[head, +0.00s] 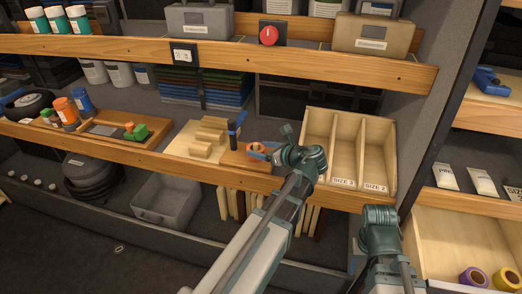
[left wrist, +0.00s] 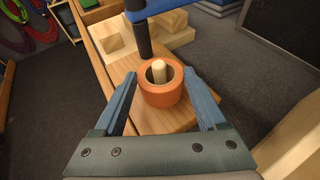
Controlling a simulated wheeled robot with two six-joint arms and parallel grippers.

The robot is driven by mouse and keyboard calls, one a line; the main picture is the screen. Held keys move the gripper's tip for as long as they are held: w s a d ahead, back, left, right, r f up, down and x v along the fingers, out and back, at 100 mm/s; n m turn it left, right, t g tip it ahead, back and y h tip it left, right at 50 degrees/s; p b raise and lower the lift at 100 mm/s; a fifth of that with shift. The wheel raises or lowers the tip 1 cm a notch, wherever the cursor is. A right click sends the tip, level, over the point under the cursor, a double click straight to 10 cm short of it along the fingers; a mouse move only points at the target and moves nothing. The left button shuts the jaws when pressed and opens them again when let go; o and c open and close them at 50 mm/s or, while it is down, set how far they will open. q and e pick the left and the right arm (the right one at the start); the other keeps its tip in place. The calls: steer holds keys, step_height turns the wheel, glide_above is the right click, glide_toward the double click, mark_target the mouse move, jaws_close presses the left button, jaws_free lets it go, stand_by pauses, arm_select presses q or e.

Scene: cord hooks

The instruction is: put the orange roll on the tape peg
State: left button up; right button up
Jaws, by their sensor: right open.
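The orange roll (left wrist: 162,88) sits around a pale wooden peg (left wrist: 159,71), whose top shows in the roll's hole. The roll looks upright and low on the wooden block (left wrist: 150,120); its underside contact is hidden. In the head view the orange roll (head: 255,148) is partly covered by my left gripper (head: 262,152). In the left wrist view my left gripper (left wrist: 160,82) has its fingers on either side of the roll, with a gap at each side. My right gripper (head: 355,252) is low at the right, mostly hidden by its wrist.
A dark post with a blue top (head: 235,130) stands just left of the roll. Pale stepped blocks (head: 207,138) are left of that. A divided wooden bin (head: 348,142) stands to the right. Purple (head: 473,278) and yellow (head: 506,280) rolls lie in a lower-right bin.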

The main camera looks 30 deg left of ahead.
arm_select(q)
steer(key=o, duration=0.4)
steer(key=shift+r, duration=0.1)
steer(key=shift+d+r+p, duration=0.2)
steer(key=shift+p, duration=0.2)
steer(key=p+v, duration=0.4)
steer(key=v, duration=0.7)
steer(key=shift+s+d, duration=0.1)
steer(key=shift+d, duration=0.15)
